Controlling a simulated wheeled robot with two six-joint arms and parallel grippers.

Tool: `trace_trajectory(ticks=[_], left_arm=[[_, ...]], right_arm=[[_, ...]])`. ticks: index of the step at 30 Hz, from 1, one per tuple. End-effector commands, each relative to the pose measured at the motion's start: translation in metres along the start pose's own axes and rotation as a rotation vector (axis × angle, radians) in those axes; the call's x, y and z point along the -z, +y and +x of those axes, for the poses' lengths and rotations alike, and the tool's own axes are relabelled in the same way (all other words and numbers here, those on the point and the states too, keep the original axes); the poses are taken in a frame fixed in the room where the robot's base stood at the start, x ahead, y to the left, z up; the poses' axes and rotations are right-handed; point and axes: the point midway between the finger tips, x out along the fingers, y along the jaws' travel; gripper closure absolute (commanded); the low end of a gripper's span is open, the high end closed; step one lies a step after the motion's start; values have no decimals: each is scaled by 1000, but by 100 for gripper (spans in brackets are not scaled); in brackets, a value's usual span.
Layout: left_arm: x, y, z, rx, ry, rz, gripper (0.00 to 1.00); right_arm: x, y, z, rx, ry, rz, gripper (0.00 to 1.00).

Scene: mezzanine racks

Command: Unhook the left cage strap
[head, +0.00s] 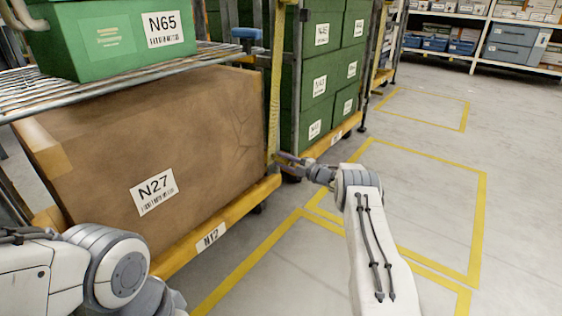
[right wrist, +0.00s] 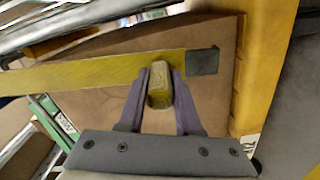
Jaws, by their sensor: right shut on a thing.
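The left cage strap (head: 275,100) is a yellow band hanging down the right front edge of the near roll cage. In the right wrist view the yellow strap (right wrist: 90,74) runs across the picture to a black end piece (right wrist: 202,61). My right gripper (head: 279,158) is at the strap's lower end, by the cage's bottom corner. In the right wrist view its purple fingers (right wrist: 160,80) are shut on a blocky yellow strap handle (right wrist: 160,90) beside the band. Whether the black end is still hooked cannot be told. My left arm shows at lower left, but its gripper is out of view.
The near cage holds a large brown box (head: 180,140) marked N27, with a green crate (head: 110,40) marked N65 on the wire shelf above. A second cage with green crates (head: 318,85) stands behind. The floor (head: 420,170) to the right is clear, with yellow markings.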

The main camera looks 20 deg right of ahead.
Motion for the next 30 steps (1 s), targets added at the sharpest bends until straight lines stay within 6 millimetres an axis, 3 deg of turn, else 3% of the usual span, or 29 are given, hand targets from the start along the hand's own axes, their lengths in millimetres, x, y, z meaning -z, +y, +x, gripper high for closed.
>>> trace_trajectory(ticks=[1, 2, 4, 17, 30], left_arm=[[0, 0, 0, 0, 0, 0, 50], [0, 0, 0, 0, 0, 0, 50], [0, 0, 0, 0, 0, 0, 50], [0, 1, -9, 0, 0, 0, 50], [3, 4, -56, 0, 0, 0, 50]], right_arm=[[1, -2, 2, 3, 1, 4, 100], [1, -2, 2, 3, 1, 4, 63], [1, -2, 2, 3, 1, 4, 37], [2, 2, -6, 2, 0, 5, 37], [2, 3, -86, 2, -1, 5, 37]])
